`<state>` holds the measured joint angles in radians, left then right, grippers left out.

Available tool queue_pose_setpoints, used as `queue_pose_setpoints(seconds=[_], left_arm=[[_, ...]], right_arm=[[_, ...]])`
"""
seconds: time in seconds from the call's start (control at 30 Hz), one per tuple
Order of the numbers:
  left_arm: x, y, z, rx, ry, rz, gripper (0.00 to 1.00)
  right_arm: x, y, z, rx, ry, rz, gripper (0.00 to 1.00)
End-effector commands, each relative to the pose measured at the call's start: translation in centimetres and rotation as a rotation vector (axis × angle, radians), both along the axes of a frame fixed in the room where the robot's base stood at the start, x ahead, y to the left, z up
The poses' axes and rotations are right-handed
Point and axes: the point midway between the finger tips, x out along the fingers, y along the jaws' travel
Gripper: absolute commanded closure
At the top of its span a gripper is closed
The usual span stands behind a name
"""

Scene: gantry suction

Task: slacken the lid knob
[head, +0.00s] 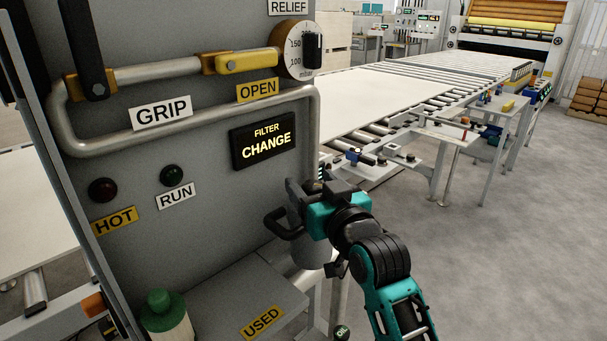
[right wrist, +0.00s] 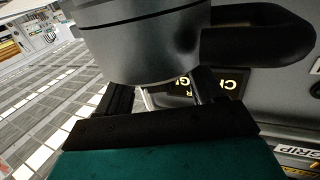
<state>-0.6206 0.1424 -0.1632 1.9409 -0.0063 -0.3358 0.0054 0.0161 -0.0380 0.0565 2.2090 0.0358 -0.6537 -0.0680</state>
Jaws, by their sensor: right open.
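A grey canister (head: 312,253) with a black side handle (head: 283,224) stands against the machine panel, partly behind my right gripper. In the right wrist view the canister (right wrist: 140,45) shows close up and upside down, with a dark seam around it and the handle (right wrist: 262,36) at right. I cannot make out the lid knob; the canister's top is hidden by the gripper in the head view. My right gripper (head: 318,185) is open at the canister's top. In the wrist view its fingers (right wrist: 165,90) straddle the area beside the lid edge; contact cannot be told. My left gripper is out of view.
The grey panel carries a lit FILTER CHANGE display (head: 265,142), a pipe with a yellow OPEN handle (head: 246,61) and a relief dial (head: 298,48). A green-capped bottle (head: 166,315) stands by the USED shelf (head: 235,295). A roller conveyor (head: 400,95) runs behind; the floor at right is clear.

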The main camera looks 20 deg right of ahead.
Motion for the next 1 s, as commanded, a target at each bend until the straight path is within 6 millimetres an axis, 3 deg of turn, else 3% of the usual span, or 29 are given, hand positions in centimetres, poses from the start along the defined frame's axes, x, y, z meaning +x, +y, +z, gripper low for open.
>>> queue_pose_setpoints(seconds=[0.43,1.0], left_arm=[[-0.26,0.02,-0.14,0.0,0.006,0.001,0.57],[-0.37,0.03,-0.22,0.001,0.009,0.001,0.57]], right_arm=[[-0.2,0.01,0.02,0.001,0.0,-0.001,0.33],[-0.18,0.02,0.03,0.001,-0.001,0.0,0.84]])
